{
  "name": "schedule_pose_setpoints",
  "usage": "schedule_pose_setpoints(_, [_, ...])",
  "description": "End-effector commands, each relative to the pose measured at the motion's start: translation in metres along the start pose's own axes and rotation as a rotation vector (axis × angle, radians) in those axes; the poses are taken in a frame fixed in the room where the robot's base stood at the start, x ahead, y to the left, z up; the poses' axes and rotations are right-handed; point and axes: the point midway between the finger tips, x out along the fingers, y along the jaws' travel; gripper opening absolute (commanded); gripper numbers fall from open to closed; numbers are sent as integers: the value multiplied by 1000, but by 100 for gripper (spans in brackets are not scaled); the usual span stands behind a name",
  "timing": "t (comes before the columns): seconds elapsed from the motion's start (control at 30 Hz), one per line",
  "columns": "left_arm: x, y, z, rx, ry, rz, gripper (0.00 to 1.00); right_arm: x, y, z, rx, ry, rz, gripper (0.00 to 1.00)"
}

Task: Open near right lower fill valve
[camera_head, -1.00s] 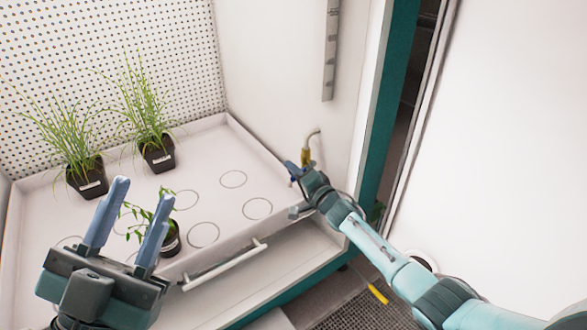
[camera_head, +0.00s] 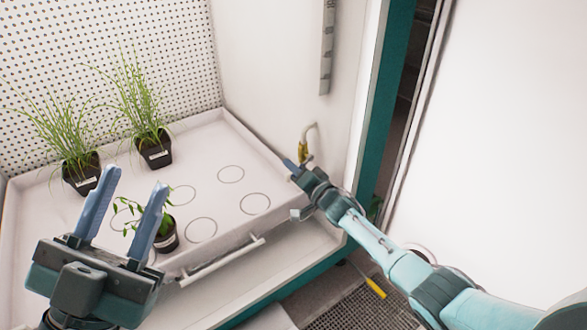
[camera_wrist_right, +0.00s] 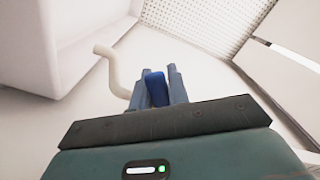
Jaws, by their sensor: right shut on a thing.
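The fill valve (camera_head: 303,150) is a small brass fitting below a bent pale pipe, low on the chamber's right side wall. Its blue handle (camera_wrist_right: 157,90) shows between the fingers in the right wrist view. My right gripper (camera_head: 294,167) reaches the valve from the front right and is shut on that handle; it fills the lower middle of the wrist view (camera_wrist_right: 156,84). The gripper hides much of the valve in the head view, so how far the handle is turned cannot be told. My left gripper (camera_head: 136,180) is open and empty, above the tray's front left.
A white tray (camera_head: 262,165) with marked circles lies left of the valve and has a front handle (camera_head: 225,262). Two grassy pots (camera_head: 155,150) (camera_head: 82,175) and a small leafy pot (camera_head: 166,238) stand on it. A vertical strip (camera_head: 327,45) hangs above the valve.

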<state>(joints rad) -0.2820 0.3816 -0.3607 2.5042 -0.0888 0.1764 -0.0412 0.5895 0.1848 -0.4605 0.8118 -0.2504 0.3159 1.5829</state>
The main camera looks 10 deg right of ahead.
Motion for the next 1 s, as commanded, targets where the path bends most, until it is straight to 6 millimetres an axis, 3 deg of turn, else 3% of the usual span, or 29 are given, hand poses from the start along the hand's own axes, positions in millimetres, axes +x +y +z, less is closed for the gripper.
schedule_pose_setpoints(0.03, [0,0,0,0,0,0,36,-1,1,-1,-1,1,2,0])
schedule_pose_setpoints(0.07, [0,0,0,0,0,0,36,-1,1,-1,-1,1,2,20])
schedule_pose_setpoints(0.3, [0,-1,0,-1,0,-3,36,0,1,0,0,0,1,39])
schedule_pose_setpoints(0.67, [5,-3,-1,-12,-15,-10,36,-8,-1,-2,2,0,2,39])
schedule_pose_setpoints(0.77, [-6,4,15,-85,-131,-24,36,-22,-3,-3,2,0,2,39])
schedule_pose_setpoints(1.0, [-30,22,36,-249,-386,-50,36,-76,-4,-3,2,-1,4,39])
